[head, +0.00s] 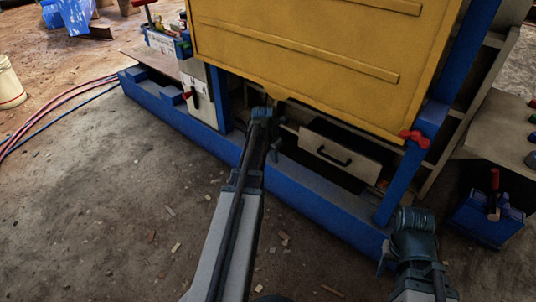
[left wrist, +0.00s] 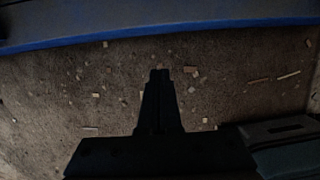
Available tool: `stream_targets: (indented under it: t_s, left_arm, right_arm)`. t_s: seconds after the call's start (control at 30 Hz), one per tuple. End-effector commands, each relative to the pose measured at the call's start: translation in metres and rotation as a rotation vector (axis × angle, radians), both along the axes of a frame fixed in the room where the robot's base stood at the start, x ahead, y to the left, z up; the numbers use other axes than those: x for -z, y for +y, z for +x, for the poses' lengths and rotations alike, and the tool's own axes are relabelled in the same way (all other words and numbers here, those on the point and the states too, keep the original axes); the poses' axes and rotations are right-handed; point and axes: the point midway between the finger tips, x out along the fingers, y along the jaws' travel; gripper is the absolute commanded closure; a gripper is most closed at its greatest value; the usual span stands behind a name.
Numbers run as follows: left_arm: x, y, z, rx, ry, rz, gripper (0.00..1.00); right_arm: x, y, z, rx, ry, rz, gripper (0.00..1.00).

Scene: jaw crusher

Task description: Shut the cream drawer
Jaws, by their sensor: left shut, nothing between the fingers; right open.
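The cream drawer (head: 318,154) is low in the machine, under the yellow panel, with a black bar handle on its front. Its front seems to stand out from the opening, but how far I cannot tell. My left gripper (head: 274,156) is left of the drawer front, apart from it; its fingers are small and dark in the head view. In the left wrist view the left gripper (left wrist: 160,74) is a dark shape with its fingers together and empty, over the ground. My right gripper (head: 384,258) is open, low and right of the drawer, partly hidden by its wrist.
A blue base beam (head: 310,202) runs along the ground before the drawer. A blue post (head: 405,172) with a red clamp (head: 414,138) stands right of it. The large yellow panel (head: 310,50) overhangs above. A blue toolbox (head: 487,218) is at right. Open gravel lies at left.

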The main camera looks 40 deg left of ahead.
Motion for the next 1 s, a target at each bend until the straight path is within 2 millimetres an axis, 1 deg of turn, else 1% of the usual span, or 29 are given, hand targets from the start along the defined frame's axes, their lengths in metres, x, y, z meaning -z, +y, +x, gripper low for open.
stream_targets:
  t_s: [0.03,0.33,0.37,0.4,0.7,0.83,1.0]
  left_arm:
    - [0.000,-0.004,-0.002,0.001,0.000,0.000,1.00]
    - [-0.001,0.000,-0.045,-0.002,0.000,0.000,1.00]
    - [-0.013,0.000,-0.043,-0.001,-0.001,0.000,1.00]
    - [-0.020,0.001,-0.044,-0.001,0.000,0.000,1.00]
    - [-0.065,0.002,-0.055,-0.001,0.000,0.000,1.00]
    - [-0.080,0.003,-0.059,-0.001,0.000,0.000,1.00]
    - [-0.092,0.003,-0.062,0.000,0.000,0.000,1.00]
  right_arm:
    - [0.000,0.000,0.000,0.000,0.000,0.000,0.50]
    - [-0.001,0.000,0.000,0.000,0.000,0.000,0.50]
    - [-0.013,0.000,0.000,0.000,0.000,0.000,0.50]
    - [-0.020,0.000,0.000,0.000,0.000,0.000,0.50]
    - [-0.065,0.000,0.000,0.000,0.000,0.000,0.50]
    - [-0.080,0.000,0.000,0.000,0.000,0.000,0.50]
    - [-0.092,0.000,0.000,0.000,0.000,0.000,0.50]
